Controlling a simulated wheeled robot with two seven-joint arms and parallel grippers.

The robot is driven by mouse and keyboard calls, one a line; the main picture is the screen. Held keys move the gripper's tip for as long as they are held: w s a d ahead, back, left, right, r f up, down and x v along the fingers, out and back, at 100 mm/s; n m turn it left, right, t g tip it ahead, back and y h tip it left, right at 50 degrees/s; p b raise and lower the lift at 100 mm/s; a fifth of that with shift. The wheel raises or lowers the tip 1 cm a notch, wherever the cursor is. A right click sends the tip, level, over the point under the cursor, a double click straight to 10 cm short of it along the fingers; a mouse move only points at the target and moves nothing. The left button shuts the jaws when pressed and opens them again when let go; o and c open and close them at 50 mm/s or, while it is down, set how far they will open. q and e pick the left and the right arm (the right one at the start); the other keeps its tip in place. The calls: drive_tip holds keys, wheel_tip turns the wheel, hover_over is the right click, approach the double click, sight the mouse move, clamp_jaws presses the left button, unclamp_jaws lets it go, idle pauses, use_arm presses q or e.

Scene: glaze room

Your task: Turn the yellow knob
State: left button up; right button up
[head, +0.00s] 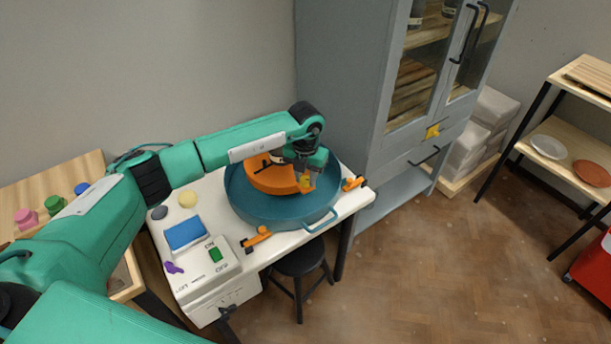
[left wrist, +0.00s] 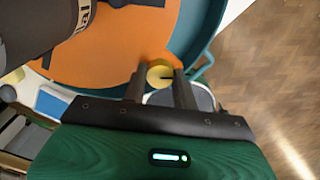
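A round yellow knob (left wrist: 160,76) with a dark mark shows in the left wrist view at the edge of an orange disc (left wrist: 110,50). My left gripper (left wrist: 159,88) has its two fingers apart, one on each side of the knob; contact is not clear. In the head view the left gripper (head: 308,182) points down over the right side of the orange disc (head: 268,178), and the yellow knob (head: 306,181) is partly hidden by it. The disc sits in a round teal basin (head: 250,208) on a white-topped table. My right gripper is out of view.
A blue sponge (head: 185,233), a green switch (head: 215,254) and a purple knob (head: 173,267) are left of the basin. Orange clamps (head: 257,238) (head: 353,183) are near it. A grey cabinet (head: 345,90) with a yellow fitting (head: 432,132) stands close behind. Open floor lies right.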

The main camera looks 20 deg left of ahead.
use_arm(q)
drive_tip(key=shift+c, duration=1.4)
drive_tip(key=shift+f+m+b, duration=0.15)
drive_tip(key=shift+m+b, duration=0.35)
drive_tip(key=shift+b, duration=0.1)
drive_tip(key=m+b, duration=0.3)
drive_tip(key=shift+f, duration=0.1)
drive_tip(key=shift+m+b, duration=0.3)
drive_tip(key=shift+m, duration=0.1)
drive_tip(key=m+b, duration=0.4)
drive_tip(key=shift+m, duration=0.4)
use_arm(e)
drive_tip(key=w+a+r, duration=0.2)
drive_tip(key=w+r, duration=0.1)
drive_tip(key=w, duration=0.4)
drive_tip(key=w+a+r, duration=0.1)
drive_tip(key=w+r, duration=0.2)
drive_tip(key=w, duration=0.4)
use_arm(q)
drive_tip(key=m+b, duration=0.3)
drive_tip(key=m, duration=0.2)
drive_tip(key=shift+r, duration=0.2)
drive_tip(key=shift+m+b, duration=0.6)
drive_tip(key=shift+m, duration=0.4)
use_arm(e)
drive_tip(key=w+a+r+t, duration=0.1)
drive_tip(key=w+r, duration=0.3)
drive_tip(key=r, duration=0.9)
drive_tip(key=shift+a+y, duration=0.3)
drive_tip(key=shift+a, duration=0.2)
